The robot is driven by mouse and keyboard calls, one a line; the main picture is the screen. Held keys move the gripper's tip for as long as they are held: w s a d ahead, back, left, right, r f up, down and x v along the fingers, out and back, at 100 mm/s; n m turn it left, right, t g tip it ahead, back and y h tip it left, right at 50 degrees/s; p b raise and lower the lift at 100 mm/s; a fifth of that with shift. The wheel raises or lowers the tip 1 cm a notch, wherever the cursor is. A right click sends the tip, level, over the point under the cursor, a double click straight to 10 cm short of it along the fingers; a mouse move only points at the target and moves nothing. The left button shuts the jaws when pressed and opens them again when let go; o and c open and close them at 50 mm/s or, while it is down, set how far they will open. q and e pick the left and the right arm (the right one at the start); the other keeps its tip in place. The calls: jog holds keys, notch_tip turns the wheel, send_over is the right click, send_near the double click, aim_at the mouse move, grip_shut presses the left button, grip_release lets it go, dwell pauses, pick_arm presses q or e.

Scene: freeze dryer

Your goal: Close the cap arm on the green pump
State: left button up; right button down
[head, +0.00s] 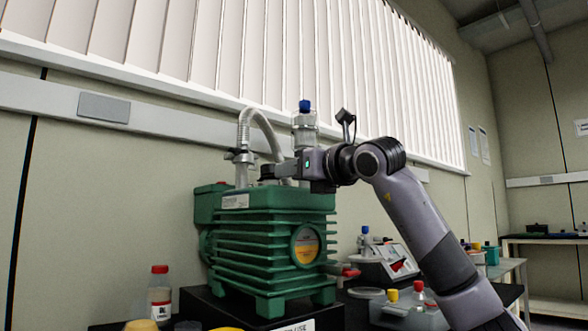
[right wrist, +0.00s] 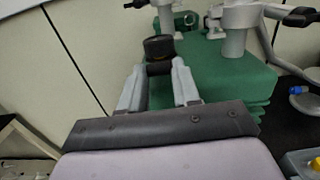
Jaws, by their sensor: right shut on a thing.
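The green pump (head: 265,245) stands on a black base in the head view; its green top also shows in the right wrist view (right wrist: 225,68). My right gripper (head: 278,172) reaches in from the right above the pump's top. In the right wrist view its fingers (right wrist: 158,68) are shut on a dark part below a round black cap (right wrist: 158,47), which looks like the cap arm. The cap is at the fingertips, over the pump's left edge in that view. How the cap arm joins the pump is hidden. My left gripper is in neither view.
A ribbed grey hose (head: 262,122) and a clear vessel with a blue top (head: 305,125) rise close beside the gripper. A red-capped bottle (head: 159,292) stands left of the pump. Lab instruments (head: 390,262) stand right, behind my arm.

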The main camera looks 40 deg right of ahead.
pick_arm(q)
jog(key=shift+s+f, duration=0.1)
pick_arm(e)
jog(key=shift+w+f, duration=0.3)
jog(key=shift+f, duration=0.2)
jog(key=c, duration=0.8)
grip_release()
jog(key=shift+w, duration=0.1)
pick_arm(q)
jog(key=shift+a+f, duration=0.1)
pick_arm(e)
jog(key=shift+r, duration=0.1)
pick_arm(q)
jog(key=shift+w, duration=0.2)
pick_arm(e)
jog(key=s, duration=0.7)
jog(key=shift+s+a, duration=0.15)
jog(key=shift+a, duration=0.05)
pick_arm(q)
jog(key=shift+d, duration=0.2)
